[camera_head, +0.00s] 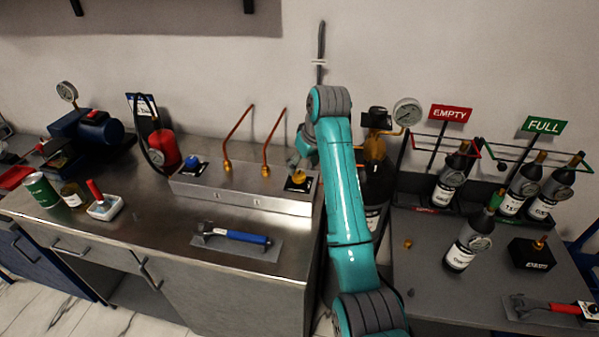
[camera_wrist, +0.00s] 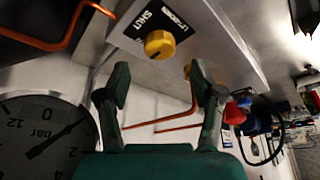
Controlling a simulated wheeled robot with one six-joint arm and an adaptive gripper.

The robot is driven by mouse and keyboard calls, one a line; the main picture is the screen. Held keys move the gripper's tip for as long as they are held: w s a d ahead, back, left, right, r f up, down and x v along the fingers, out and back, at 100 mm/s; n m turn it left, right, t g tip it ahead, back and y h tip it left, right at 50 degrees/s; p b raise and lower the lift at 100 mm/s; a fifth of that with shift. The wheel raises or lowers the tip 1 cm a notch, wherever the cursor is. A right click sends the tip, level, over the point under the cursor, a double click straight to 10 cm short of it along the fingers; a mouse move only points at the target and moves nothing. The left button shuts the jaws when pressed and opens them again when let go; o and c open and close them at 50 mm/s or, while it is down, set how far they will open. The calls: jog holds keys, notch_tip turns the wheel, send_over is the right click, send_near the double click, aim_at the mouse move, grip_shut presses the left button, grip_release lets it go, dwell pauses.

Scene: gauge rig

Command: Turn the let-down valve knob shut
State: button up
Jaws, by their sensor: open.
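The let-down valve knob is a yellow knob (camera_head: 298,178) on a black label plate at the right end of a steel manifold block (camera_head: 240,192). In the wrist view the knob (camera_wrist: 159,45) sits beyond the fingertips, roughly centred between them, with the word SHUT on its label. My gripper (camera_head: 302,157) is just above and behind the knob in the head view. In the wrist view my gripper (camera_wrist: 158,80) is open and empty, its two fingers apart and not visibly touching the knob. The knob's exact turn angle is hard to tell.
A blue knob (camera_head: 189,162) sits at the block's left end, and copper pipes (camera_head: 234,138) rise from it. A dial gauge (camera_wrist: 42,135) is close at the wrist view's left. A dark cylinder (camera_head: 375,185) stands right of the bench. A blue-handled tool (camera_head: 240,237) lies in front.

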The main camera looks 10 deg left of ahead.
aim_at(299, 174)
jog(key=shift+x, duration=2.65)
jog(key=c, duration=1.1)
